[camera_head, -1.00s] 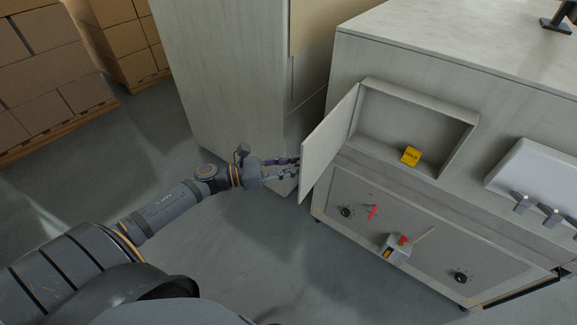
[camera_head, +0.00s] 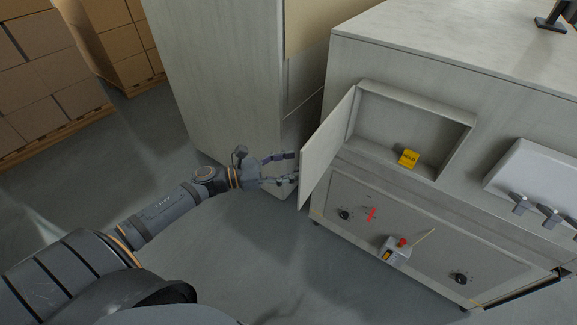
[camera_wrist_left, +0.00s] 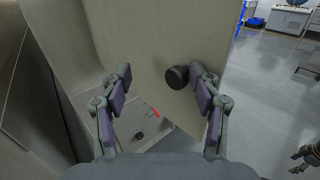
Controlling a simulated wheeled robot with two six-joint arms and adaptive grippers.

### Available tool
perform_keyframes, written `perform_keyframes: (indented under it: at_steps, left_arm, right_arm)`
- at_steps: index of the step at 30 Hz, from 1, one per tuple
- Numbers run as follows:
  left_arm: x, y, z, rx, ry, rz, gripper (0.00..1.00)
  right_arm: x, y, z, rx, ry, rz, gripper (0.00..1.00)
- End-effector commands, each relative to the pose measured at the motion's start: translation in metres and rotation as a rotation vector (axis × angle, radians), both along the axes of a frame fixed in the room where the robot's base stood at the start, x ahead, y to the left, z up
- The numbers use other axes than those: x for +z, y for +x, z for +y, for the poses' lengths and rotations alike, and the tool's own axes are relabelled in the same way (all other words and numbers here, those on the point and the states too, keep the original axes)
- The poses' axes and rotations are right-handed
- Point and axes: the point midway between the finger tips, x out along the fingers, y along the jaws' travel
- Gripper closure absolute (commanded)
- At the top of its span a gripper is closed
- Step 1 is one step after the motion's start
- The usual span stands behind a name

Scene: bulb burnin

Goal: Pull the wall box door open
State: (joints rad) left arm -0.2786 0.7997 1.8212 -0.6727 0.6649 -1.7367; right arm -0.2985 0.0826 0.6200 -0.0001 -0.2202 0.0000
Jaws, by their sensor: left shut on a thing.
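The grey wall box (camera_head: 415,133) is on the side of the pale cabinet, and its door (camera_head: 325,150) stands swung out at its left side. In the left wrist view the door (camera_wrist_left: 150,50) fills the middle and bears a black round knob (camera_wrist_left: 177,77). My left gripper (camera_head: 293,167) is at the door's outer face; it also shows in the wrist view (camera_wrist_left: 160,88). It is shut on the knob, though its fingers look well apart. The knob appears between them, close to the right-hand finger.
A yellow block (camera_head: 408,158) sits in the box. Below it is a panel (camera_head: 350,190) with black knobs, a red mark and a small grey box with a red button (camera_head: 396,250). A tall cabinet (camera_head: 225,85) stands behind my gripper.

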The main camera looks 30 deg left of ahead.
Motion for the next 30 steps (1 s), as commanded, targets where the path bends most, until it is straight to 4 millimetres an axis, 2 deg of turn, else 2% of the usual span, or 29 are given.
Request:
perform_keyframes:
  at_steps: [10, 24, 30]
  left_arm:
    - [-0.001, -0.002, 0.005, 0.005, 0.004, 0.001, 0.53]
    - [-0.002, -0.044, 0.043, -0.013, 0.006, 0.005, 0.53]
    - [0.0, -0.052, 0.052, -0.011, 0.003, 0.0, 0.53]
  right_arm:
    - [0.0, -0.002, 0.002, -0.001, 0.003, 0.002, 0.37]
    - [-0.001, -0.001, 0.002, -0.001, 0.002, 0.001, 0.37]
    - [0.0, -0.001, 0.002, -0.001, 0.002, 0.001, 0.37]
